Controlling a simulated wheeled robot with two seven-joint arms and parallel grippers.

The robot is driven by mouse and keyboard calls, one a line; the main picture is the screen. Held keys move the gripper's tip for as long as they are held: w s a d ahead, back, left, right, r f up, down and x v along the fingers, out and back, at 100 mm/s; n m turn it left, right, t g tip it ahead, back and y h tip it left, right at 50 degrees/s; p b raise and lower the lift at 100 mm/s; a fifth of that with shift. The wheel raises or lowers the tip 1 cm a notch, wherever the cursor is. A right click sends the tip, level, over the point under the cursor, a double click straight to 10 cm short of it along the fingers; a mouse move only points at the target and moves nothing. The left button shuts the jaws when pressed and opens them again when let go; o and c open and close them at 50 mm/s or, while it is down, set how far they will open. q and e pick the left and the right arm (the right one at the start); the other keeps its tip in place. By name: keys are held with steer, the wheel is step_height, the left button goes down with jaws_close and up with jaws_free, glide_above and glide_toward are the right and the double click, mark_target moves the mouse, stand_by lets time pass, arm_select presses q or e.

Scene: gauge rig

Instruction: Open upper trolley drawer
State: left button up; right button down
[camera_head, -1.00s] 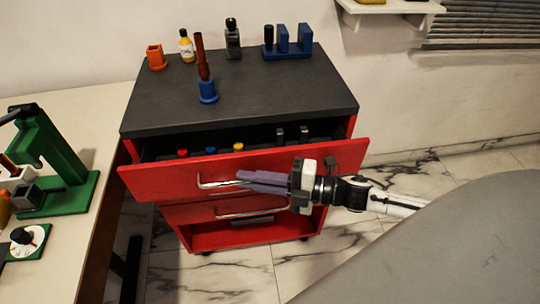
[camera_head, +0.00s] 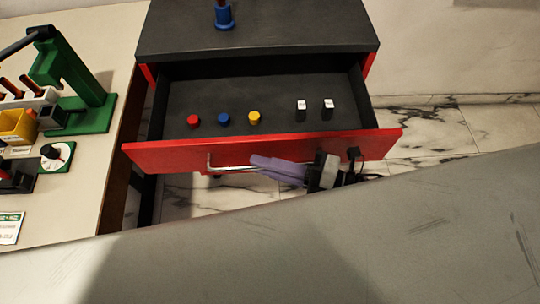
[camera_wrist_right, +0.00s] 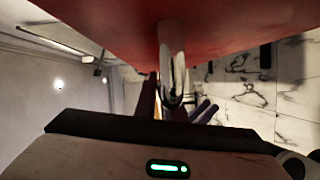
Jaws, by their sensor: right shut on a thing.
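The red trolley (camera_head: 260,40) has a dark grey top. Its upper drawer (camera_head: 345,146) is pulled well out, and its dark inside shows from above. My right gripper (camera_head: 256,165), with purple fingers, is shut on the drawer's metal bar handle (camera_head: 226,168) at the red front. In the right wrist view the handle (camera_wrist_right: 172,60) runs from the red drawer front (camera_wrist_right: 110,25) down to the fingers (camera_wrist_right: 172,110). The lower drawer is hidden in the head view. My left gripper is not in view.
In the drawer stand a red (camera_head: 193,121), a blue (camera_head: 224,119) and a yellow piece (camera_head: 254,118), and two white-topped dark pieces (camera_head: 314,108). A bench (camera_head: 70,195) with a green rig (camera_head: 75,80) stands left. A large grey surface (camera_head: 300,250) fills the front.

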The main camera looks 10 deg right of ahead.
steer(key=c, duration=1.8)
jaws_free()
steer(key=shift+c, duration=0.2)
steer(key=shift+s+d, duration=0.1)
steer(key=shift+s+d, duration=0.15)
steer(key=shift+d, duration=0.2)
steer(key=v, duration=0.9)
steer(key=shift+b, duration=0.35)
steer(key=shift+s+d, duration=0.1)
steer(key=shift+s, duration=0.05)
